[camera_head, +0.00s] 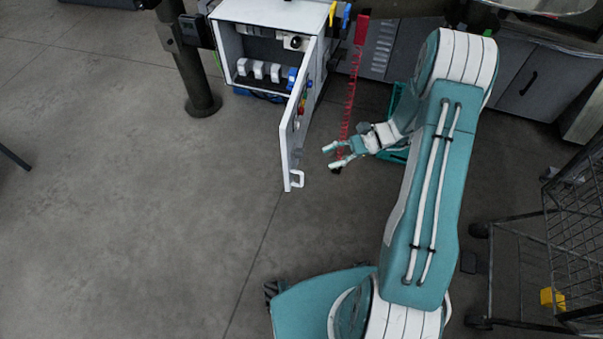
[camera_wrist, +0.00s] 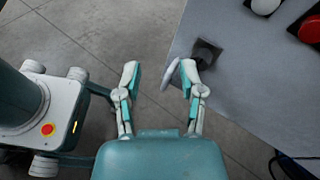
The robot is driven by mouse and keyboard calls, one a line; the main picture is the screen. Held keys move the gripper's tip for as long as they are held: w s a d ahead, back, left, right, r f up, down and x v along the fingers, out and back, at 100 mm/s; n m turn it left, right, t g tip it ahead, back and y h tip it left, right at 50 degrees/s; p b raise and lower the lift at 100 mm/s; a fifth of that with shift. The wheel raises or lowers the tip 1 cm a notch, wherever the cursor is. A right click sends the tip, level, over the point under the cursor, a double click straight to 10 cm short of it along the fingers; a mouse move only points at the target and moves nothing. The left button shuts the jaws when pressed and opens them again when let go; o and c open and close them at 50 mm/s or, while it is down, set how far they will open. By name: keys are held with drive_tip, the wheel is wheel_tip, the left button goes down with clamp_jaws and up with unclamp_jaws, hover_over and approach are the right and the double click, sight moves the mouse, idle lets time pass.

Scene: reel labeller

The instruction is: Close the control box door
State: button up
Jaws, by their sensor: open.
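The control box (camera_head: 272,17) stands at the top with its white door (camera_head: 286,135) swung wide open toward me. A white handle (camera_head: 297,179) is at the door's near free end. My gripper (camera_head: 332,156) is open and empty, just right of the door and apart from it in the head view. In the wrist view my gripper (camera_wrist: 159,72) has its fingers spread. The grey door panel (camera_wrist: 240,75) fills the right side there. The pale handle (camera_wrist: 170,74) with a dark mount shows beside the right fingertip, between the fingers in the picture; its depth is unclear.
A dark post (camera_head: 196,75) stands left of the box. A red toothed strip (camera_head: 352,90) hangs behind my gripper. A wire cart (camera_head: 560,235) is at the right. Floor left of the door is clear. Buttons, one red (camera_wrist: 311,30), sit on the door panel.

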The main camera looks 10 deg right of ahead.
sight(302, 175)
wheel_tip(302, 175, down, 11)
drive_tip(key=d+m+t+y, duration=0.3)
drive_tip(key=m+t, duration=0.2)
drive_tip(key=m, duration=0.1)
drive_tip(key=x, duration=1.1)
drive_tip(key=shift+w, duration=0.1)
clamp_jaws()
